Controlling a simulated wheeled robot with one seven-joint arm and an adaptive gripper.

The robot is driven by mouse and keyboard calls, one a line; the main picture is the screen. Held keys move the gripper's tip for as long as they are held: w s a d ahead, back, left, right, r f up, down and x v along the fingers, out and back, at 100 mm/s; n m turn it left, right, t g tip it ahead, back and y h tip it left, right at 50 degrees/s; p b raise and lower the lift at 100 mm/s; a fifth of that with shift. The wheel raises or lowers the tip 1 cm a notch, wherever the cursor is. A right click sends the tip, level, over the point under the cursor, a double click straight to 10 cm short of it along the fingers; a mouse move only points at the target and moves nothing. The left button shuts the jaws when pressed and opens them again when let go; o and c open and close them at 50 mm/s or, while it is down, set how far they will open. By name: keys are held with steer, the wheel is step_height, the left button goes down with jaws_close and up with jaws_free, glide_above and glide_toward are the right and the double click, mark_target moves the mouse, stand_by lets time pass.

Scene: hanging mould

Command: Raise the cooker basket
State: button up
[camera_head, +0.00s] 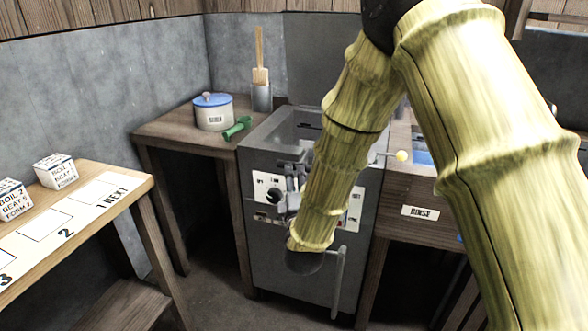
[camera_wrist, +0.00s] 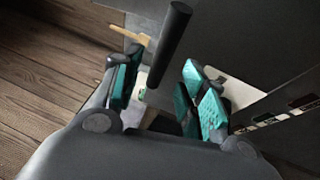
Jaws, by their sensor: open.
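The cooker (camera_head: 262,160) is a grey metal box with an open tank on top, in the middle of the head view. Its front carries a white panel with a black knob (camera_head: 272,195). I cannot make out the basket in the tank. My gripper (camera_wrist: 163,88) has teal-padded fingers, spread apart. A dark round bar (camera_wrist: 168,42), perhaps a handle, shows between the fingers in the wrist view; I cannot tell whether either pad touches it. In the head view my bamboo-patterned arm hides part of the cooker's front. A pale upright bar (camera_head: 338,282) shows low at its front.
A wooden table with a lidded pot (camera_head: 213,112), a green-handled tool (camera_head: 237,128) and a metal cup (camera_head: 261,97) stands left of the cooker. A RINSE station (camera_head: 420,212) stands close on the right. A numbered shelf (camera_head: 85,207) with labelled blocks is at left.

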mark_target(294, 167)
steer(key=shift+x, duration=2.65)
jaws_close()
